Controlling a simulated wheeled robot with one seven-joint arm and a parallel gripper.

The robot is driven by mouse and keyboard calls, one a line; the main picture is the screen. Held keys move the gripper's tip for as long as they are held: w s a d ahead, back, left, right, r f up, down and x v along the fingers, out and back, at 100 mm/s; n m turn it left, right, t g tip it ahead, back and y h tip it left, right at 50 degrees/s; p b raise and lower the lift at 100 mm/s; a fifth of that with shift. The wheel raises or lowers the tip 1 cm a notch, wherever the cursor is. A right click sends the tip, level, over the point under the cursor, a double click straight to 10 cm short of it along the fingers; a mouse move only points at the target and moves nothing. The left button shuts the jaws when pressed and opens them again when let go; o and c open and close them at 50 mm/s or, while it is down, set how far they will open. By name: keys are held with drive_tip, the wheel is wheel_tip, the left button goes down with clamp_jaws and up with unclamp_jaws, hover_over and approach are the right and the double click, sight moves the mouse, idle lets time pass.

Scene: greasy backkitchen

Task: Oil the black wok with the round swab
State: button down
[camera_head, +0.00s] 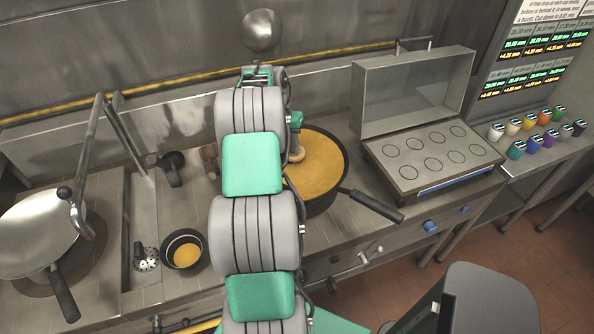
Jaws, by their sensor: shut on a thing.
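The black wok (343,170) sits right of centre, behind my arm, its black handle pointing to the lower right. Its visible inside is golden brown. The round swab (297,153), a pale brown knob, stands upright over the wok's inside, close to its left part. Whether it touches the surface is hard to tell. My gripper (296,121) is just above the swab and shut on it. My arm hides most of the gripper, the jaws' grip and the wok's left side.
A small black bowl (164,251) with yellow liquid stands left of my arm. A silver wok (35,230) sits far left beneath a tap. An open lidded metal unit (430,161) with round wells stands right. Several coloured containers (515,150) line the right shelf.

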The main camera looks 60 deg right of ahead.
drive_tip(key=shift+w, duration=0.3)
drive_tip(key=shift+w+a, duration=0.1)
drive_tip(key=shift+w+a+f, duration=0.1)
drive_tip(key=shift+w, duration=0.1)
drive_tip(key=shift+r+p, duration=0.3)
drive_tip(key=shift+r, duration=0.2)
drive_tip(key=shift+w, duration=0.1)
drive_tip(key=shift+a+f, duration=0.1)
drive_tip(key=shift+w+a+f+b, duration=0.15)
drive_tip(key=shift+w+a+b, duration=0.2)
drive_tip(key=shift+w+a, duration=0.75)
drive_tip(key=shift+w, duration=0.05)
